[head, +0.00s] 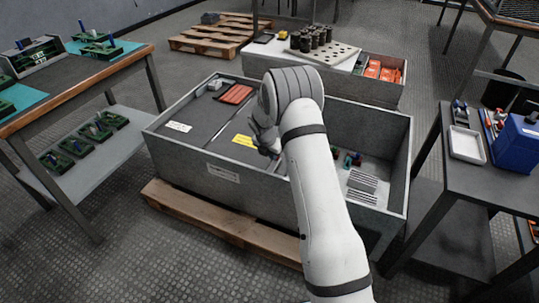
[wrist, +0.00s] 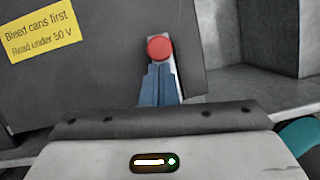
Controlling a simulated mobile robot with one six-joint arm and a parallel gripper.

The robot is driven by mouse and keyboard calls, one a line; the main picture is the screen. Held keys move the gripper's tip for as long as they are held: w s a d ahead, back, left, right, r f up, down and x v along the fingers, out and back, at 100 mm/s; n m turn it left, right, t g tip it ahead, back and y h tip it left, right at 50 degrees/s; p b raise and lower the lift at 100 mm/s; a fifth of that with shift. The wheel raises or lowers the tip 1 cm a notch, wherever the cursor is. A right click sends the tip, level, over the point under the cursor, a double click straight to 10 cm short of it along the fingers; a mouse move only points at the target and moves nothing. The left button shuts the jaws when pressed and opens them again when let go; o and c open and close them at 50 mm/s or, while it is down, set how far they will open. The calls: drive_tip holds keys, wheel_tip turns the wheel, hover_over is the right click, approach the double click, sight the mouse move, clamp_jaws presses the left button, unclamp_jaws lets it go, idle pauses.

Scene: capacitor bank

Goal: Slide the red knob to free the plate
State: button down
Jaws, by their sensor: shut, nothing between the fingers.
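The red knob (wrist: 160,48) is a round red cap on a light metal strip at the right end of the dark plate (wrist: 105,75). The plate also shows in the head view (head: 193,125), lying over the left part of the grey crate. My gripper (wrist: 160,68) is shut, with its blue fingers just below the knob in the wrist view. I cannot tell whether the fingertips touch the knob. In the head view my arm hides the knob, and my gripper (head: 270,146) shows only in part beside the plate's right edge.
The grey crate (head: 265,198) stands on a wooden pallet (head: 215,227); its right part is open, with parts inside. A yellow label (wrist: 40,32) is on the plate. A workbench (head: 85,93) stands left, a dark side table (head: 455,195) right.

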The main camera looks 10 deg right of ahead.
sight(268, 169)
drive_tip(key=shift+w+d+r, duration=0.2)
drive_tip(key=shift+r, duration=0.05)
drive_tip(key=shift+a+r+p, duration=0.1)
drive_tip(key=shift+r+p, duration=0.5)
drive_tip(key=shift+p, duration=0.1)
drive_tip(key=p+v, duration=0.7)
drive_tip(key=v, duration=0.1)
drive_tip(key=shift+s+a, duration=0.3)
drive_tip(key=shift+s, duration=0.1)
drive_tip(key=shift+r, duration=0.1)
